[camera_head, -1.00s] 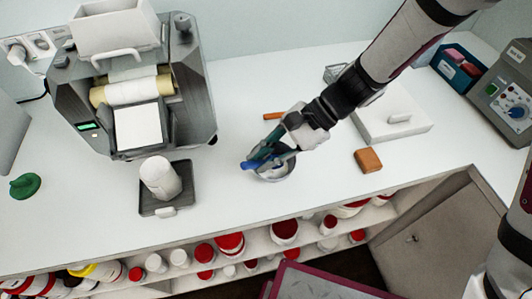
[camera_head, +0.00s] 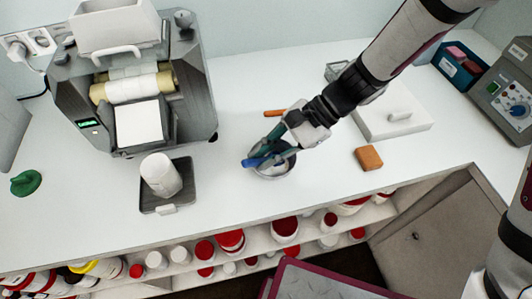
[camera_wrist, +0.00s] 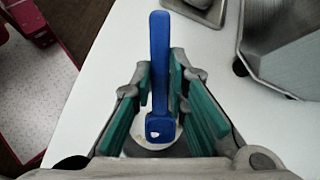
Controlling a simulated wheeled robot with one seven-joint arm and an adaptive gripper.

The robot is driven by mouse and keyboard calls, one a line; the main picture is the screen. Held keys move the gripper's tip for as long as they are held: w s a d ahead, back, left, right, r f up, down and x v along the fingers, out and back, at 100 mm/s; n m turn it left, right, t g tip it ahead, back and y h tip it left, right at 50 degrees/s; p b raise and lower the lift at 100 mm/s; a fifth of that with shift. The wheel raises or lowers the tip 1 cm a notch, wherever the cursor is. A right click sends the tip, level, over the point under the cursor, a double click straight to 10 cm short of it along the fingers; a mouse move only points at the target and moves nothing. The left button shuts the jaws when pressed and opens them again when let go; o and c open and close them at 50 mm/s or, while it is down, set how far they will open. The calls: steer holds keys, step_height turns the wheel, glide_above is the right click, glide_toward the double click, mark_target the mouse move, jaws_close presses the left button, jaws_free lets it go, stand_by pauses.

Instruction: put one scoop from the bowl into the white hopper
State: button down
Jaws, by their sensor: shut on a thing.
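My gripper (camera_head: 275,148) is at the small metal bowl (camera_head: 276,176) in the middle of the counter. Its green fingers are shut on a blue scoop (camera_head: 255,162), which shows between the fingers in the wrist view (camera_wrist: 160,65) as a long blue bar with a squarish end. The scoop lies over the bowl. In the wrist view a pale part of the bowl is behind the squarish end. What the scoop and bowl contain cannot be made out. The white hopper (camera_head: 115,32) sits on top of the grey roller mill (camera_head: 192,85) at the back left.
A white jar (camera_head: 160,175) stands on a dark scale (camera_head: 180,202) left of the bowl. An orange-brown block (camera_head: 369,158), a white lidded box (camera_head: 395,118) and an orange stick (camera_head: 275,113) lie around the arm. A green object (camera_head: 25,184) is far left. Counter between mill and bowl is clear.

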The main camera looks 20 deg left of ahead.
steer(key=shift+d, duration=0.1)
steer(key=shift+r+p, duration=2.25)
steer(key=shift+r, duration=1.55)
steer(key=w+d+r+m+t+y, duration=0.1)
steer(key=w+d+m+t, duration=0.35)
steer(key=w, duration=0.45)
steer(key=w+d+r+m+t+y, duration=0.1)
steer(key=w+d+r+m+t, duration=0.1)
steer(key=w+d+m+t, duration=0.5)
steer(key=w+d+r+m+t+h, duration=0.1)
steer(key=w+d+r+m+h, duration=0.1)
steer(key=w+d+m, duration=0.3)
steer(key=w+d+r+m+t+h, duration=0.1)
steer(key=w+d+m+h, duration=0.3)
steer(key=d, duration=1)
steer(key=shift+w+d+r+m+t+h, duration=0.25)
steer(key=shift+w+r+m+t+h, duration=0.15)
steer(key=shift+w+m+t, duration=0.55)
